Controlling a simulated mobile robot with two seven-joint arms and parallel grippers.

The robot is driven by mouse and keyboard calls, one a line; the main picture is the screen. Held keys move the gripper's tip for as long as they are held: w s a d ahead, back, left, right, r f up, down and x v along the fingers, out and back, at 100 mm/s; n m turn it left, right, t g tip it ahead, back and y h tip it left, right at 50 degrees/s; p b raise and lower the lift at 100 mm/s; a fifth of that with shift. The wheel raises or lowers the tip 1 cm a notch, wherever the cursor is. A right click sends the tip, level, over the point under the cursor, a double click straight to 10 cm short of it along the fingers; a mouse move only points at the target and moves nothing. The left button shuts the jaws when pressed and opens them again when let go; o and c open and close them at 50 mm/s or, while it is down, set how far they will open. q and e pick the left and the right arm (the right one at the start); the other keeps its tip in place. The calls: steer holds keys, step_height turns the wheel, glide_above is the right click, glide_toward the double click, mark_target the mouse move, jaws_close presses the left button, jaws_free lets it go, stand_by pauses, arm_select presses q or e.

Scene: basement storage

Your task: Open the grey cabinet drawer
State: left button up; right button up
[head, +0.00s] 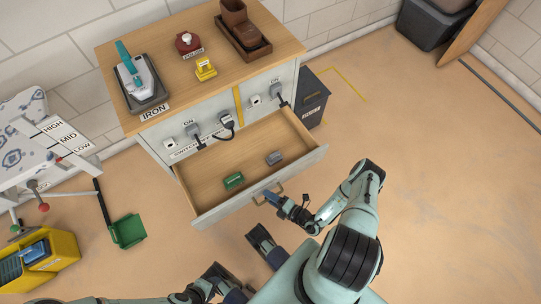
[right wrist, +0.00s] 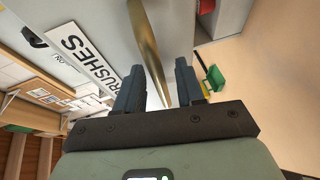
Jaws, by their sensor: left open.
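The grey cabinet (head: 158,150) has a wooden top, and its wide drawer (head: 218,166) stands pulled out, showing its wooden inside. A green block (head: 233,180) and a grey block (head: 274,157) lie in the drawer. The brass handle (head: 268,192) is on the drawer front. My right gripper (head: 273,198) is at this handle. My left gripper (head: 264,246) is open and empty, low in front of the drawer.
On the cabinet top are an iron (head: 140,78), a red-topped item (head: 187,42), a yellow item (head: 205,69) and brown boots (head: 240,25). A dark bin (head: 313,97) stands beside the cabinet. A green dustpan (head: 128,231) and yellow crate (head: 48,255) are left. Floor at right is clear.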

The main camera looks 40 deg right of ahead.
steer(key=v, duration=1.3)
steer(key=shift+s+p, duration=0.2)
steer(key=shift+p, duration=0.1)
steer(key=shift+r, duration=0.15)
